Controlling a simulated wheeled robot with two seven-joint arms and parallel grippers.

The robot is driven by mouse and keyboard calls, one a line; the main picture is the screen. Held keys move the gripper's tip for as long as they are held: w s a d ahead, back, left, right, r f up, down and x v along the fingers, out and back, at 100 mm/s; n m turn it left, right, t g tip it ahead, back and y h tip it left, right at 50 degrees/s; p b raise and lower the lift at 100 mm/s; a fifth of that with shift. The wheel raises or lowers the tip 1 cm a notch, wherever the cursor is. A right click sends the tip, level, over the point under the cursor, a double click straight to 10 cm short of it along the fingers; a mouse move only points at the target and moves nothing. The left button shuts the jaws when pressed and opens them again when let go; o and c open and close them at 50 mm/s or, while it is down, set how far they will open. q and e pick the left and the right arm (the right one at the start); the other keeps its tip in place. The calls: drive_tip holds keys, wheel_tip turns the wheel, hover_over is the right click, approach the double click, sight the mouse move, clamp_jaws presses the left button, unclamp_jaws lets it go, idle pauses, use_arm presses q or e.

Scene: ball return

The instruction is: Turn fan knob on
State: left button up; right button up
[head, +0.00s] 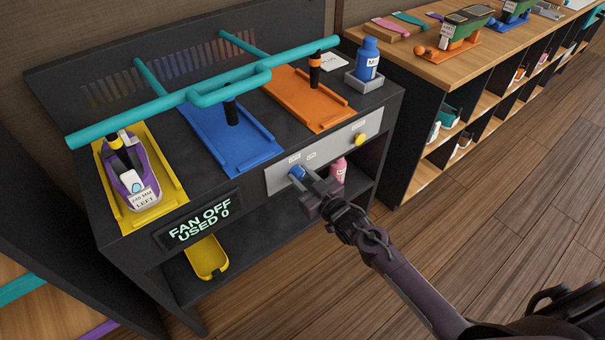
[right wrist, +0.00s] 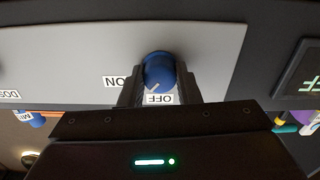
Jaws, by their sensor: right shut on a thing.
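The blue fan knob (head: 297,172) sits on the grey control panel (head: 278,180) on the front of the dark machine. In the right wrist view the knob (right wrist: 159,72) is between the two fingers, with its pale pointer line near the OFF label (right wrist: 160,99). The ON label (right wrist: 117,82) is to the left there. My right gripper (head: 305,182) is shut on the knob. The display (head: 198,222) reads "FAN OFF USED 0". My left gripper is not in view.
A yellow knob (head: 359,139) is farther right on the panel. A pink bottle (head: 338,170) stands just below it on the lower shelf. A teal rail (head: 190,93) crosses above the top. Open floor lies right.

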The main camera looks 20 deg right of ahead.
drive_tip(key=m+p, duration=0.1)
drive_tip(key=m, duration=0.2)
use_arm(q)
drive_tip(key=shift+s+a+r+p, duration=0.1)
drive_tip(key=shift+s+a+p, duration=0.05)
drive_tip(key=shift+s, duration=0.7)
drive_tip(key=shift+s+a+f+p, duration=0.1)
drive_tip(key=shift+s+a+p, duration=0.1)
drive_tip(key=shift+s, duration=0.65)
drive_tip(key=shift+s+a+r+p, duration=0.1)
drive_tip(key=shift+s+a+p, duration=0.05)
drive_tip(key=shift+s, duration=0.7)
use_arm(e)
drive_tip(key=shift+m, duration=1.5)
drive_tip(key=o, duration=1)
drive_tip(key=shift+s, duration=0.1)
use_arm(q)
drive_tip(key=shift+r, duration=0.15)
use_arm(e)
drive_tip(key=v, duration=0.7)
drive_tip(key=shift+s+d, duration=0.15)
drive_tip(key=shift+s, duration=0.15)
